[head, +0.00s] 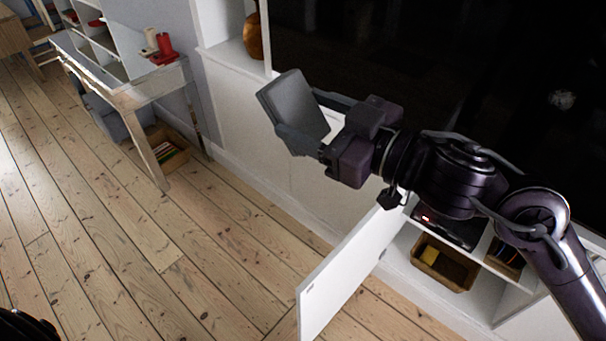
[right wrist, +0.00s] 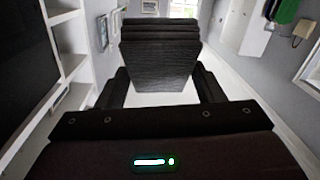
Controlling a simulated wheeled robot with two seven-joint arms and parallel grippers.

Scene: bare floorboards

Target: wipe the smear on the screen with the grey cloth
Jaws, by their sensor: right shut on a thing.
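The grey cloth (head: 291,104) is a folded, block-like pad between the fingers of my right gripper (head: 312,122). In the right wrist view the cloth (right wrist: 160,58) shows dark and ribbed, with a finger of the gripper (right wrist: 161,88) on each side. The black screen (head: 400,50) fills the upper right of the head view. A pale, small smear (head: 562,99) lies on the screen's right part, well to the right of the cloth. The cloth is held at the screen's left lower side, apart from the smear. My left gripper does not show.
An open white cabinet door (head: 345,270) juts out below my right arm. Behind it are a dark device (head: 450,226) and a wooden box (head: 444,263). A copper-coloured vase (head: 253,36) stands on the left shelf. A desk (head: 130,88) stands farther left; the floor between is clear.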

